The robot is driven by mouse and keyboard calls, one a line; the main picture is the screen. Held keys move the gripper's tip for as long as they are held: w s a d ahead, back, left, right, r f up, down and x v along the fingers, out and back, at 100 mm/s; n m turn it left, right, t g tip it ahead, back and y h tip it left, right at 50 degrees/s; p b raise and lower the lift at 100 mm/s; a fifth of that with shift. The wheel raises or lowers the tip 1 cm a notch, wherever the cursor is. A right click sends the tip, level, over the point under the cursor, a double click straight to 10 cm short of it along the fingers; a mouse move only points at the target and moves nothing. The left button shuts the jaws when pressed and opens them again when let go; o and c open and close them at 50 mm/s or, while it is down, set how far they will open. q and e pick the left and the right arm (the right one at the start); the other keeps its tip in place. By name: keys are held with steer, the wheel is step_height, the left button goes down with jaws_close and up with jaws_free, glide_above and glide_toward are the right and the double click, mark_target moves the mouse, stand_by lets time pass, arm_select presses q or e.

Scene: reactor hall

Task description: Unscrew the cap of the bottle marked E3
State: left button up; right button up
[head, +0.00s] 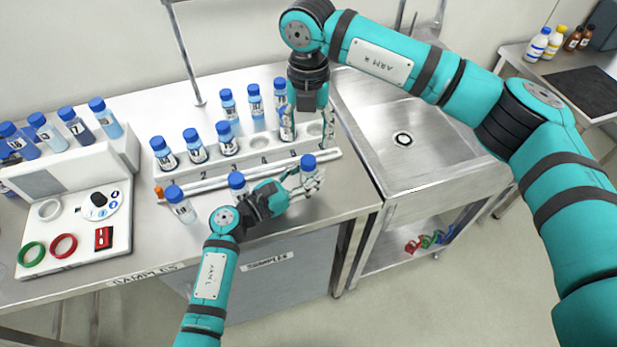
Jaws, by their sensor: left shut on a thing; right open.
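My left gripper (308,183) is shut on a small bottle with a blue cap (308,161) near the front right part of the rack. The bottle's body is mostly hidden by the fingers, and its marking cannot be read. My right gripper (309,125) points down from above, open, behind and above that cap and apart from it. One of its fingers overlaps a rack bottle (287,131) in the picture; I cannot tell if they touch. No bottle's marking reads clearly as E3.
A white numbered rack (215,173) holds several blue-capped bottles. Two more bottles, at left (180,205) and middle (237,184), stand before it. A sink (420,150) is to the right. A white panel with coloured rings (90,215) and a bottle stand (85,165) are left.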

mark_target(308, 160)
arm_select(q)
jaws_close()
arm_select(e)
steer(key=m, duration=1.7)
steer(key=shift+m, duration=0.3)
steer(key=shift+f, duration=4)
steer(key=shift+c, duration=0.3)
